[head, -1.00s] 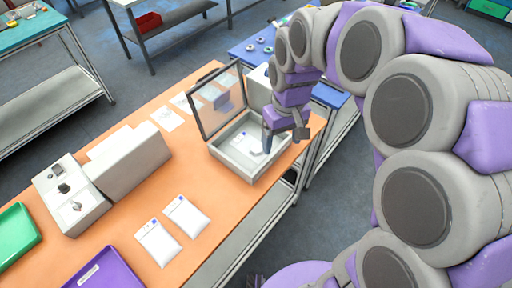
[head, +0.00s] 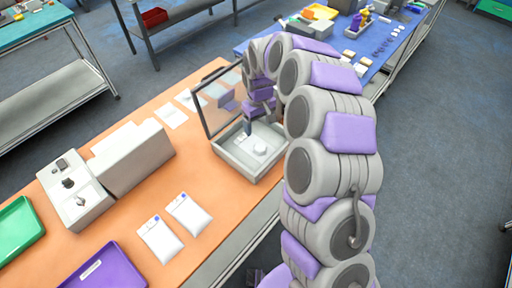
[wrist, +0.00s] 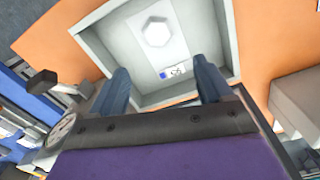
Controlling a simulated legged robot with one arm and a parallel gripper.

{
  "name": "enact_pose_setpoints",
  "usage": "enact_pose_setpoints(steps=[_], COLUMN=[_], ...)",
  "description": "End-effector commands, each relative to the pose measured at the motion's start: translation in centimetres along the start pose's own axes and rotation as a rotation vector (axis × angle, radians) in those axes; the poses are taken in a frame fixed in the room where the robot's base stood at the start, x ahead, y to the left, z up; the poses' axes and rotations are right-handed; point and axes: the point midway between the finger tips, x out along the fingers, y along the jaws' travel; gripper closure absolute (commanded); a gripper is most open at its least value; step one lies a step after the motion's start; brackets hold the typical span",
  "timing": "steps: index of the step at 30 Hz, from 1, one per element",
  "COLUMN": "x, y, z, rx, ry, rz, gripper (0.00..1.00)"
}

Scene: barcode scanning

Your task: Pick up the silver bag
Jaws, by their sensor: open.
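A pale flat bag lies in the open grey box (head: 228,156); it shows in the wrist view (wrist: 180,52) with a whitish hexagonal shape and a small label with a blue mark. My gripper (wrist: 162,76) is open and empty, its two blue-grey fingers spread over the box's near side, with the label showing between them. In the head view my gripper (head: 248,128) hangs over the box beside its raised clear lid (head: 217,101). Two more pale bags, one (head: 160,240) and another (head: 189,214), lie on the orange table. I cannot tell which bag is silver.
The orange table (head: 125,215) also bears a purple tray (head: 105,270), a green tray (head: 18,230), a white block (head: 130,157) and a grey stand with small parts (head: 75,190). A blue table (head: 375,50) with several items stands behind.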

Motion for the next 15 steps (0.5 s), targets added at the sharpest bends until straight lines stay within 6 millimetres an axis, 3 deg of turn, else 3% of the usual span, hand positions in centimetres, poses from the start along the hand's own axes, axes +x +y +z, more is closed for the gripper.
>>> enact_pose_setpoints(steps=[6, 15], x=[4.6, 6.9], y=[-0.1, -0.2], z=[0.2, 0.1], rx=[0.001, 0.000], ry=[-0.006, -0.004], rz=[-0.003, 0.000], gripper=[0.21, 0.21])
